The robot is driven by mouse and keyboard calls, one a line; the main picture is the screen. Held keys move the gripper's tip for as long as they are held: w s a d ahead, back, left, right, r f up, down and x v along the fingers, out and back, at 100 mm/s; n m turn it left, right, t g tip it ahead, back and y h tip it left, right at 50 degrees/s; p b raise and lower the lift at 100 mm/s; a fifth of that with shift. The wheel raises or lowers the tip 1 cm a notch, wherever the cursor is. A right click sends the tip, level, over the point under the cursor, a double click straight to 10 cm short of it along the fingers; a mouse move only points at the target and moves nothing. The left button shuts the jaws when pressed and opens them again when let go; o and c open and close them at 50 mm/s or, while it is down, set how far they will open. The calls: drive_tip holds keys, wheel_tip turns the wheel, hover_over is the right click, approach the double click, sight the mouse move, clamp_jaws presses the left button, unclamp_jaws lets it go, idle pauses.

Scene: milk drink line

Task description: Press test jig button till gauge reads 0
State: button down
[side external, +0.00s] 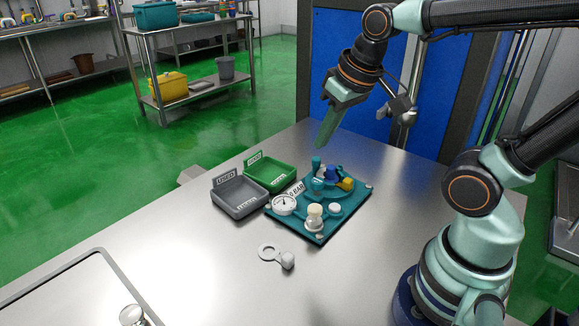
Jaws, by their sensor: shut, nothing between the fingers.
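The test jig is a teal plate (352,210) on the steel table, with several fittings on it. A round white gauge (284,204) sits at its left edge; its needle is too small to read. A tag (296,188) beside it seems to read "0 BAR". A cream-topped knob (315,214) stands at the front, and a low white round piece (335,208) lies to its right. Blue (331,173) and yellow (347,184) parts are at the back. I cannot tell which part is the button. My gripper (320,146) is shut and empty, pointing down above the jig's back, apart from it.
A grey tray (240,207) and a green tray (270,178), both labelled, stand left of the jig. A panel with a metal knob (131,315) is at front left. The table's front middle is clear.

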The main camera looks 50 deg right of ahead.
drive_tip(key=shift+s+a+r+n+t, duration=0.25)
drive_tip(key=shift+a+r+n+t, duration=0.15)
drive_tip(key=shift+n+t, duration=0.2)
idle(1.2)
